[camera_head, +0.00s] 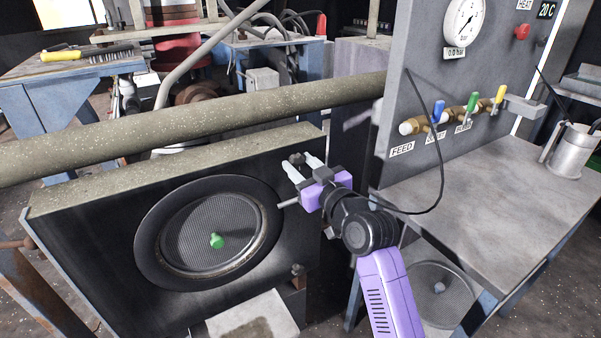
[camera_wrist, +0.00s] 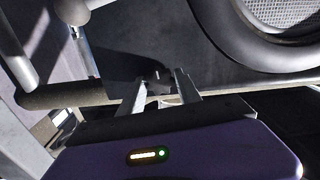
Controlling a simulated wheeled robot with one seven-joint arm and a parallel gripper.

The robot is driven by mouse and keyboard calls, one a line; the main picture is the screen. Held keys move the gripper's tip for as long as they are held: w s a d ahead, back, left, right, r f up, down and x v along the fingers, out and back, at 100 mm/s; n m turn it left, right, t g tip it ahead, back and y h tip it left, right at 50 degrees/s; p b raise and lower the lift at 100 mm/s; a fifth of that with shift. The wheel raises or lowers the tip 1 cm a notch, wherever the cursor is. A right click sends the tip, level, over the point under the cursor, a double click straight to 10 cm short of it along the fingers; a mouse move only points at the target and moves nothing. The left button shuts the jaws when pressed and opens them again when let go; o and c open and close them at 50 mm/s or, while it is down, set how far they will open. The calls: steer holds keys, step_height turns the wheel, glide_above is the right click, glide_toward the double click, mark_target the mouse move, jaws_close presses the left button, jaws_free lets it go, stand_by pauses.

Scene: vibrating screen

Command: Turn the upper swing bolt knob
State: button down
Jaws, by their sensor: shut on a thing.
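The upper swing bolt knob (camera_head: 297,159) is a small dark knob at the upper right corner of the black screen housing, beside the round opening. My gripper (camera_head: 302,164), with light fingers on a purple body, reaches it from the lower right. Its fingers are shut on the knob, one on each side, and hide part of it. In the wrist view the two fingers (camera_wrist: 160,90) straddle the small dark knob (camera_wrist: 156,77). How far the knob is turned cannot be told. A lower dark knob (camera_head: 297,269) sits below on the same housing edge.
A thick speckled pipe (camera_head: 200,120) runs above the housing. A metal bench (camera_head: 490,180) and a valve panel (camera_head: 400,90) stand at the right, close to my arm.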

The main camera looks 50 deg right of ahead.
steer(key=n+b, duration=0.2)
steer(key=n, duration=0.2)
steer(key=shift+f+n, duration=0.15)
steer(key=shift+n, duration=0.15)
stand_by(0.5)
steer(key=c, duration=0.9)
jaws_free()
steer(key=shift+v, duration=3.9)
